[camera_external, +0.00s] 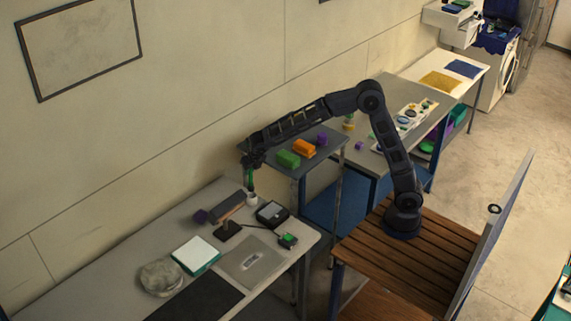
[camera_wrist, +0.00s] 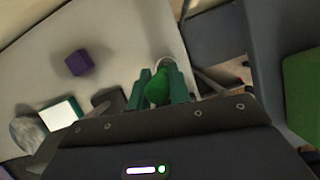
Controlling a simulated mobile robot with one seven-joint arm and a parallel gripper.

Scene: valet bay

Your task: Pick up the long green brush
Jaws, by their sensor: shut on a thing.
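The long green brush (camera_external: 250,182) hangs upright below my gripper (camera_external: 251,163) in the external view, above the worktable's back right part. My gripper is shut on it. In the wrist view the green brush end (camera_wrist: 157,88) sits between the two teal fingers of my gripper (camera_wrist: 160,85).
The worktable (camera_external: 110,249) also holds a purple block (camera_external: 201,216), a dark scale-like box (camera_external: 272,214), a white-topped teal box (camera_external: 196,255) and a grey rounded object (camera_external: 160,278). A raised shelf (camera_external: 325,150) with green and orange blocks stands close on the right.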

